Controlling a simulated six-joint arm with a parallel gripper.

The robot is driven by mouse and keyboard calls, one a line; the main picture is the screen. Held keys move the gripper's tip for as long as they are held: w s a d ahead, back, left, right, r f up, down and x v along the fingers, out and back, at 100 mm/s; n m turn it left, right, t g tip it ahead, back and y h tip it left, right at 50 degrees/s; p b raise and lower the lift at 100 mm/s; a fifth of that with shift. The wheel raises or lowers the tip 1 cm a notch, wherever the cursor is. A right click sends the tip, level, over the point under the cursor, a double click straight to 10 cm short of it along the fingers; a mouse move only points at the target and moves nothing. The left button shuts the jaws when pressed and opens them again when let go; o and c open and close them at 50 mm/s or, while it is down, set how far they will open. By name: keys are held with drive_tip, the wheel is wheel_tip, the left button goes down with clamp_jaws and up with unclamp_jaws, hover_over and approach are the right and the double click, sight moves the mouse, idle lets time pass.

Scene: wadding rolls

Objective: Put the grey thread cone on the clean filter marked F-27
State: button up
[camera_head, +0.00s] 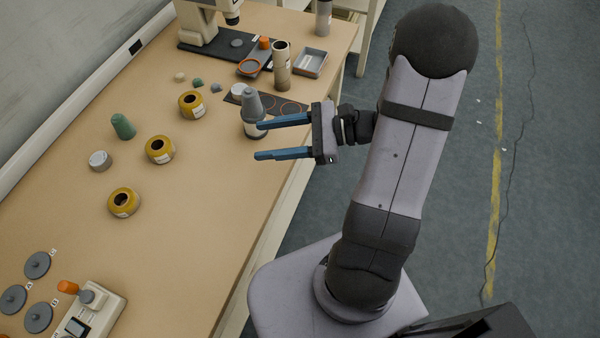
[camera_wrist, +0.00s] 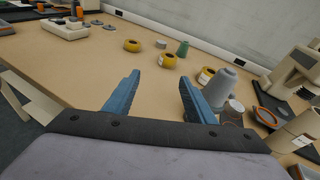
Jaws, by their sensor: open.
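The grey thread cone (camera_head: 252,104) stands upright near the right edge of the bench, with a pale lower part. In the wrist view the cone (camera_wrist: 221,88) is just right of the right finger, which hides part of its base. My gripper (camera_head: 256,140) is open and empty, fingers pointing left over the bench. Its upper finger overlaps the cone's lower side in the head view; contact cannot be told. The cone is outside the jaws. Several grey discs (camera_head: 37,264) with small tags lie at the lower left. The tags are unreadable, so I cannot tell which thing is F-27.
Yellow rolls (camera_head: 160,149), a green cone (camera_head: 122,127) and a grey-white round piece (camera_head: 100,160) stand mid-bench. Beyond the cone are a dark mat (camera_head: 268,103), a tall cylinder (camera_head: 281,66) and a tray (camera_head: 311,63). A boxy device (camera_head: 90,310) is at the lower left. The front centre of the bench is clear.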

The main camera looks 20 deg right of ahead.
drive_tip(key=s+a+f+n+g+h, duration=0.1)
drive_tip(key=s+n+g, duration=0.1)
drive_tip(key=s+a+f+n+g+h, duration=0.1)
drive_tip(key=s+a+n+g, duration=0.1)
drive_tip(key=s, duration=0.1)
drive_tip(key=s+a+f+n+g, duration=0.1)
drive_tip(key=s+a+n+g, duration=0.1)
drive_tip(key=s+n, duration=0.1)
drive_tip(key=shift+s+f+g+h, duration=0.15)
drive_tip(key=shift+g+h, duration=0.25)
drive_tip(key=s+d+f+n+g+h, duration=0.2)
drive_tip(key=s+d+f+n+h, duration=0.15)
drive_tip(key=s+n+h, duration=0.45)
drive_tip(key=w+d+n+h, duration=0.1)
drive_tip(key=n, duration=0.1)
drive_tip(key=w+d+n+t+h, duration=0.1)
drive_tip(key=w+n, duration=0.1)
drive_tip(key=w+d+n+t+h, duration=0.1)
drive_tip(key=n, duration=0.1)
drive_tip(key=shift+w+d+r+n, duration=0.25)
drive_tip(key=shift+r+n, duration=0.05)
drive_tip(key=shift+r, duration=0.1)
drive_tip(key=shift+r, duration=0.1)
wheel_tip(320, 180, up, 7)
drive_tip(key=p, duration=0.7)
